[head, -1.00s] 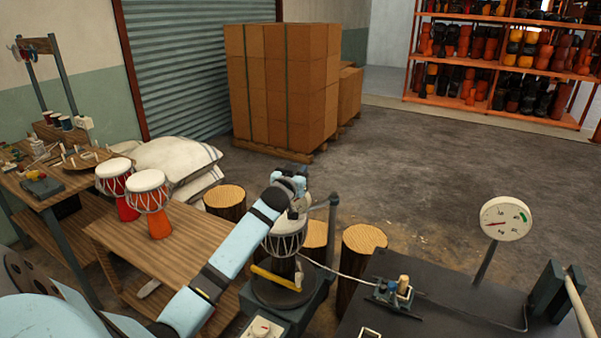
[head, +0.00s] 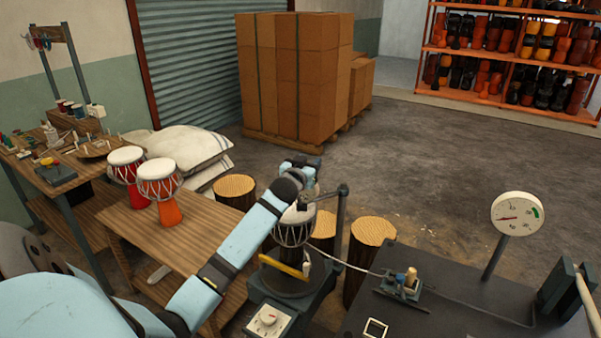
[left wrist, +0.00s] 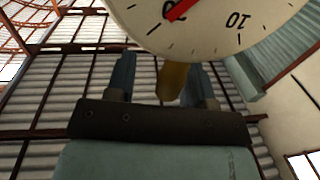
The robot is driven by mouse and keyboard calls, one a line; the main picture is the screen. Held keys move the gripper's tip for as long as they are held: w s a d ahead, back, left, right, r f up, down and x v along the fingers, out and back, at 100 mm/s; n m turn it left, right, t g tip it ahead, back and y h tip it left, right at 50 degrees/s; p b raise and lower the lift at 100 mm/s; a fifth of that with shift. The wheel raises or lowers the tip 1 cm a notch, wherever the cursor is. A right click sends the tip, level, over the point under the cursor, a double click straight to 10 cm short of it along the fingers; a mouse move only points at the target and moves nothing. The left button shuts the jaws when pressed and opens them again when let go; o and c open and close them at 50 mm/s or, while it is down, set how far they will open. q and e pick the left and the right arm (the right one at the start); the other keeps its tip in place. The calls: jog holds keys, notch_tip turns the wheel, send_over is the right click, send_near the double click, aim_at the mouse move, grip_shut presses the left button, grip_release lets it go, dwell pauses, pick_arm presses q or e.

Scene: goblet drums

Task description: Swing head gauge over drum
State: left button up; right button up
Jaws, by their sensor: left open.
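The drum (head: 293,232), with a pale head and a white-laced body, stands upright on a dark stand in the head view. A dark post (head: 341,212) beside it carries a short arm reaching left above the drum head. My left gripper (head: 302,176) is at the end of that arm, above the drum, and hides most of the gauge there. In the left wrist view the gauge dial (left wrist: 205,22), white with a red needle, fills the top. Its brass stem (left wrist: 172,82) is between the open fingers of my left gripper (left wrist: 162,78); contact cannot be told. My right gripper is out of view.
A dark table (head: 450,300) at right holds another dial (head: 516,213) on a post. Two drums (head: 160,190) stand on the wooden bench. Log stumps (head: 372,236) stand behind.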

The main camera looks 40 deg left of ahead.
pick_arm(q)
jog(key=b+v, duration=0.1)
jog(key=v, duration=1.2)
